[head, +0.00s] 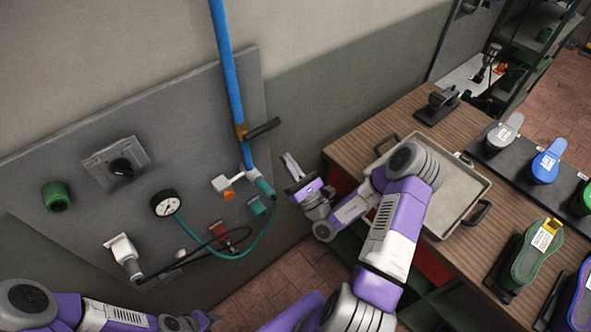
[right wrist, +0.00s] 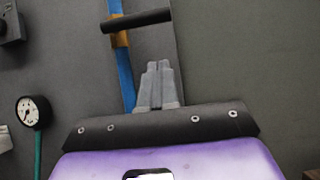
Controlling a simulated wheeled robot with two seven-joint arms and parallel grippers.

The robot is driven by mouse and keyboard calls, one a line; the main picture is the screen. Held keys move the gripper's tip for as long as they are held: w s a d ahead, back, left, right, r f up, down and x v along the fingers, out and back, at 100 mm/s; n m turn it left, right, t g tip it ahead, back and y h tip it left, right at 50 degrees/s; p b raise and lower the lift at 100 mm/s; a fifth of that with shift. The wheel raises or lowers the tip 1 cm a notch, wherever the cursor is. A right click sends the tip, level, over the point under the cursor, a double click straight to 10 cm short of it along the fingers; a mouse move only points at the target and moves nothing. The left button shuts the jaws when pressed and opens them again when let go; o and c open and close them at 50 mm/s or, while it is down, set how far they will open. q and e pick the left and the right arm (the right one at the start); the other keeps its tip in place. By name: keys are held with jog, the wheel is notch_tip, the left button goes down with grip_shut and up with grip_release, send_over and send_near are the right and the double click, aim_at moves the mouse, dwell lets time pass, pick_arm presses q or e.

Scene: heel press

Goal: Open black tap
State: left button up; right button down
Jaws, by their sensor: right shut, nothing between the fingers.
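The black tap (head: 263,129) is a black lever on a brass-coloured fitting on the blue pipe. Its lever sticks out to the right, roughly crosswise to the pipe. It also shows at the top of the right wrist view (right wrist: 137,20). My right gripper (head: 290,165) is below and slightly right of the lever, apart from it. Its grey fingers (right wrist: 157,85) are together and empty, pointing up toward the lever. My left arm shows at the bottom left; its gripper is only partly in the picture at the bottom edge, fingers not visible.
The grey wall panel (head: 200,100) carries a pressure gauge (head: 166,205), a black rotary switch (head: 122,167), a green knob (head: 57,196) and a teal hose (head: 235,256). At right, a wooden bench (head: 340,146) holds a metal tray (head: 462,215) and several shoe parts.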

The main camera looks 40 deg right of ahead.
aim_at(262, 130)
jog(key=w+r+p, duration=0.1)
jog(key=w+r, duration=0.3)
jog(key=r, duration=0.2)
jog(key=shift+a, duration=0.15)
jog(key=shift+w, duration=0.1)
jog(key=shift+r+p, duration=0.15)
jog(key=shift+p, duration=0.2)
jog(key=shift+r+n+y, duration=0.15)
jog(key=shift+n+y, duration=0.25)
jog(key=shift+n, duration=0.3)
